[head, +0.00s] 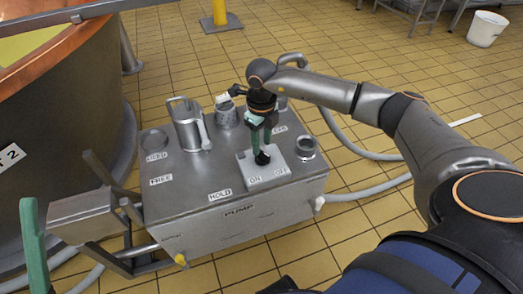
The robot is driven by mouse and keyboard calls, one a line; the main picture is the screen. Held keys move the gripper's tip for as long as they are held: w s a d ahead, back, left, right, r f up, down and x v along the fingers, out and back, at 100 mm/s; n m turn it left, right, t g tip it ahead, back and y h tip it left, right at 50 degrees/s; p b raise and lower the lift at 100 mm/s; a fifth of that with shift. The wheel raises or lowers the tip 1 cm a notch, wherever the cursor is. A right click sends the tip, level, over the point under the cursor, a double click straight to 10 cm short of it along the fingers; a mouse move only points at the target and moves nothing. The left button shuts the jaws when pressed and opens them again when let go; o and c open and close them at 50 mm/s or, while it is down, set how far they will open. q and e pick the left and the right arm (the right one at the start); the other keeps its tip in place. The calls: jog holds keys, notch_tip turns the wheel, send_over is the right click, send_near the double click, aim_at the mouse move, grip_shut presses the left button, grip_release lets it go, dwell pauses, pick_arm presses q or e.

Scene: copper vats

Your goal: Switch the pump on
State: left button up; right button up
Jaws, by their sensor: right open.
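The pump (240,232) is a grey metal box labelled PUMP, standing on the tiled floor in the head view. On its top is a pale switch plate (278,178) marked ON at left and OFF at right. A black switch part (262,158) shows near the plate's far left, just below my gripper. My right gripper (261,144) points down over the plate with its green-tipped fingers open. It partly hides the switch, so I cannot tell which way the switch leans or whether the fingers touch it. My left gripper is not in view.
A steel jug (187,124) and a perforated cup (226,112) stand on the pump's top, with HOLD and FREE labels nearby. A copper vat (70,125) is at left. A grey hose (362,150) runs right. A green upright bar (34,245) is at lower left.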

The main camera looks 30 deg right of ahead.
aim_at(262, 156)
jog(key=shift+f, duration=1.35)
jog(key=shift+c, duration=0.2)
grip_shut()
